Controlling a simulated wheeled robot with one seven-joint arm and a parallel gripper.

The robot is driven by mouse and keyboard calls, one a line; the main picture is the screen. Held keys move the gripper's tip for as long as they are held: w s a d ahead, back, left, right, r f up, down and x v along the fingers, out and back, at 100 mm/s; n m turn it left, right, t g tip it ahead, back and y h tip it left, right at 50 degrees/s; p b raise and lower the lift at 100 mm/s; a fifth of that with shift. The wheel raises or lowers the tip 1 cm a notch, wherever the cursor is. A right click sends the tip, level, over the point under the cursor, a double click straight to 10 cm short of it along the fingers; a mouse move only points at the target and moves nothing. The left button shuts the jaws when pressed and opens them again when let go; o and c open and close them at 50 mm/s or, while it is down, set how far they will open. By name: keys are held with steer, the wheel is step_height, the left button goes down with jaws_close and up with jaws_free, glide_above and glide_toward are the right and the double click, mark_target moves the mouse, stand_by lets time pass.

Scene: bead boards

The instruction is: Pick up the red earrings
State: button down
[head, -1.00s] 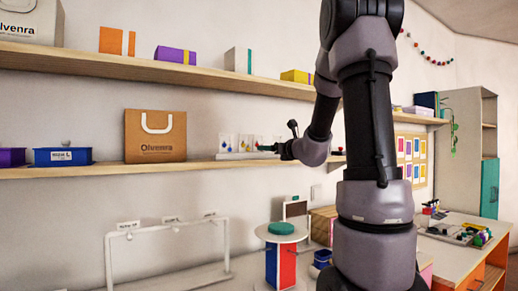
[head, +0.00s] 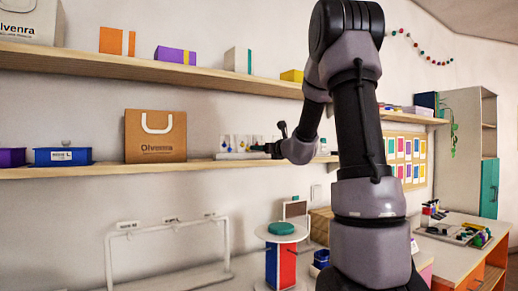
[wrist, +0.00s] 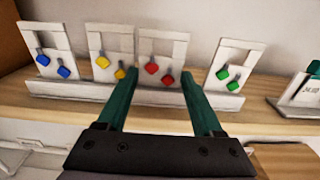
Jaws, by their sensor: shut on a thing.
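The red earrings (wrist: 158,72) hang on a small white card in the wrist view, the third card from the left in a white rack (wrist: 70,90). My gripper (wrist: 157,82) has its two green fingers on either side of this card, shut on it by its edges. The card still stands upright in line with its neighbours; I cannot tell whether it is clear of the rack. In the head view my gripper (head: 260,147) is at the rack on the lower shelf, and the red earrings are too small to make out.
Cards with blue earrings (wrist: 53,66), yellow earrings (wrist: 111,68) and green earrings (wrist: 228,78) stand close by in the rack. A brown Olvenra bag (head: 155,137) is left on the lower shelf (head: 100,170). The upper shelf (head: 130,72) runs above.

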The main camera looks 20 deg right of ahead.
step_height(320, 180, up, 17)
steer(key=s, duration=0.2)
steer(key=s+d, duration=0.3)
steer(key=s, duration=1)
steer(key=shift+s+f, duration=0.2)
steer(key=shift+f, duration=0.1)
stand_by(0.3)
